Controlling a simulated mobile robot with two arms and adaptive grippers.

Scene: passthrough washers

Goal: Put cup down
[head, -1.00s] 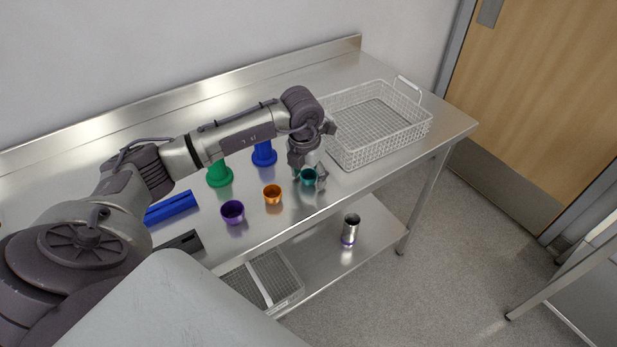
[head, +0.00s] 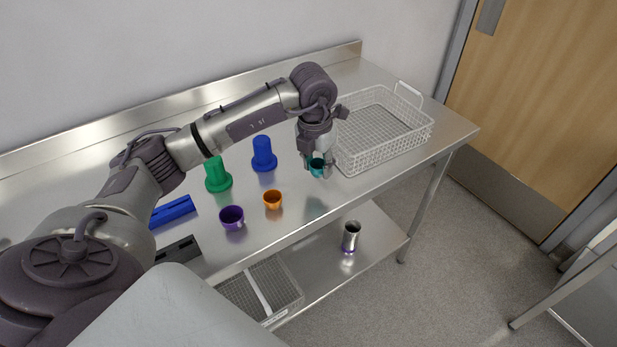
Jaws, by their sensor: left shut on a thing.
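A teal cup (head: 317,168) is between the fingers of my left gripper (head: 318,170), which is shut on it. The cup is over the steel table (head: 290,232), close to the left side of the white wire basket. I cannot tell whether its base touches the table or hangs slightly above it. An orange cup (head: 272,199) and a purple cup (head: 232,217) stand on the table to the left of it. My right gripper is not in view.
The white wire basket (head: 385,150) looks empty. A blue flanged piece (head: 263,155) and a green one (head: 217,176) stand behind the cups. Blue (head: 173,210) and dark (head: 178,249) bars lie left. A metal cylinder (head: 350,236) stands on the lower shelf. Bare table lies right of the orange cup.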

